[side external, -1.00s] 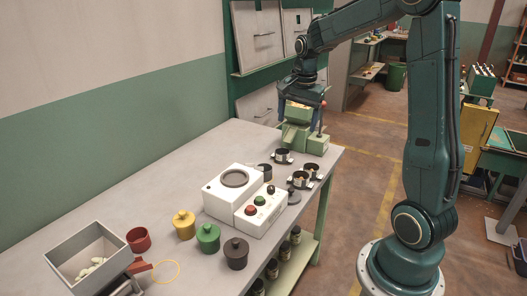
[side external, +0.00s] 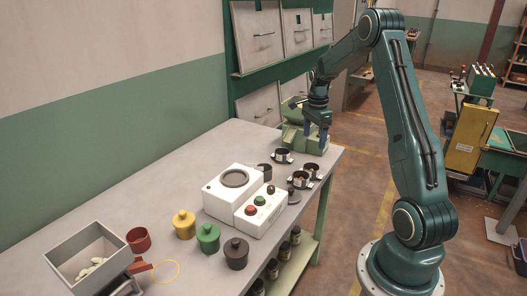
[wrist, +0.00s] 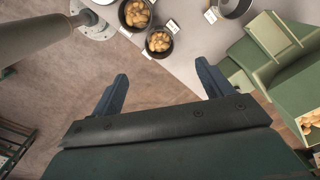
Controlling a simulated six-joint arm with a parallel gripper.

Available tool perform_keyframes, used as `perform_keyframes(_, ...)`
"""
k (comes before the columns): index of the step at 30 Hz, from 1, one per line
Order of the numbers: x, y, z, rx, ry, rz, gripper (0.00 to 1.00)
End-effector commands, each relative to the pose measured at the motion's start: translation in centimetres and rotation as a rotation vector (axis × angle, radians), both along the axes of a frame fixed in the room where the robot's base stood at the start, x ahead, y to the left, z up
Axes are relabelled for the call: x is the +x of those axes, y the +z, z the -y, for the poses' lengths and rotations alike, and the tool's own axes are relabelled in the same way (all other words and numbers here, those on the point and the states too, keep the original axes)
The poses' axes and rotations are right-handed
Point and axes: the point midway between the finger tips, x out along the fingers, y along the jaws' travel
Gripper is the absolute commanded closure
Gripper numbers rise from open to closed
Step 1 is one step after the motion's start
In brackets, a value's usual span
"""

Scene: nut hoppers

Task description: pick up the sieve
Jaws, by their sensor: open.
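My gripper (side external: 317,135) is open and empty, its blue fingers pointing down at the right side of the green hopper machine (side external: 291,139). I cannot pick out a sieve for certain. A thin yellow ring (side external: 178,268) beside a red piece (side external: 141,267) lies at the near end of the bench, far from my gripper; I cannot tell whether it is a sieve.
A white device (side external: 222,203) with buttons stands mid-bench. Lidded pots (side external: 207,238) and a grey bin (side external: 60,268) are at the near end. Floor is open beyond the edge.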

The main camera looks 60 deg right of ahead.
Motion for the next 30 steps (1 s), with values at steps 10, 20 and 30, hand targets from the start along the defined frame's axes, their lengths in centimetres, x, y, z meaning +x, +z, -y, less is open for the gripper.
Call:
perform_keyframes(10, -0.1, -3.9, -0.1, 0.004, 0.002, -0.004, 0.21)
perform_keyframes(20, 0.0, -7.9, -0.1, 0.001, 0.003, -0.002, 0.21)
perform_keyframes(30, 0.0, -8.6, 0.0, 0.001, 0.003, -0.001, 0.21)
